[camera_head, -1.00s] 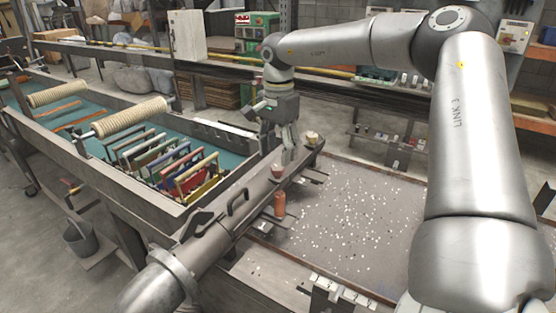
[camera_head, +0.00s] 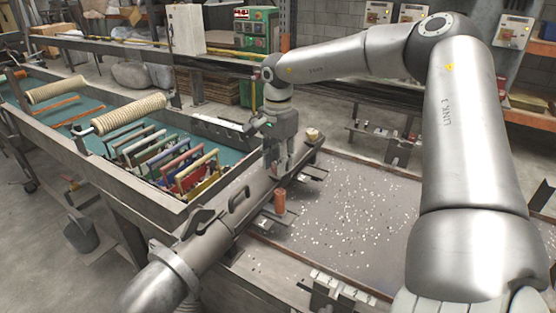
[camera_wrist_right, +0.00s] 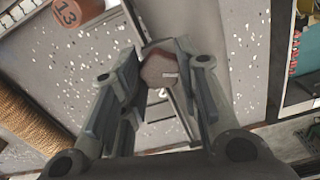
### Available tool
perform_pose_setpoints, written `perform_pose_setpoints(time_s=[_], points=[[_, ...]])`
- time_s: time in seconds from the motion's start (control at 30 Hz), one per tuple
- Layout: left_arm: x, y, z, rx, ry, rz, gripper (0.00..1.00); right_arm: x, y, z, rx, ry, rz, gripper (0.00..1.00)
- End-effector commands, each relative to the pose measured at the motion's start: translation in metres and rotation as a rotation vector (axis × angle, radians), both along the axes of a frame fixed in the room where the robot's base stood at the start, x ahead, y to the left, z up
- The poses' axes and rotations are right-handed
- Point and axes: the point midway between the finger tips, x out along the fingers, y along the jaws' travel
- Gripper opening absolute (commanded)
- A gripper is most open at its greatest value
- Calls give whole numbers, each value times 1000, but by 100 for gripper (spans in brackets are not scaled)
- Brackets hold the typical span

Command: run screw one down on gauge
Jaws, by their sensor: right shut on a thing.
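In the head view my right gripper (camera_head: 277,172) points down beside the grey metal tube (camera_head: 225,222) and hides the red screw head. A pale yellowish knob (camera_head: 312,135) stands farther back by the tube's far end. An orange cylinder (camera_head: 279,202) stands nearer. It also shows in the right wrist view (camera_wrist_right: 75,12), marked 13. My left gripper is not in view.
A speckled flat bed (camera_head: 350,210) lies to the right. A trough (camera_head: 65,152) with teal liquid, coloured frames (camera_head: 190,170) and cream rollers (camera_head: 128,112) is at left. A handle (camera_head: 238,198) sticks up from the tube.

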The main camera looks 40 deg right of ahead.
Motion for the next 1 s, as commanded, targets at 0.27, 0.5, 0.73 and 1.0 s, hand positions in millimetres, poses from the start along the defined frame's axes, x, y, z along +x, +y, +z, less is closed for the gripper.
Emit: perform_pose_setpoints(time_s=[0.27,0.5,0.73,1.0], points=[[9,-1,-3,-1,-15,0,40,0,0,-1,0,-1,-26,7],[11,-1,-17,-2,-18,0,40,0,0,-3,-1,-2,-146,7],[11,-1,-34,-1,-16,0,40,1,0,-3,-2,-2,-346,7],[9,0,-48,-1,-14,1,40,1,0,-2,-2,-2,-603,7]])
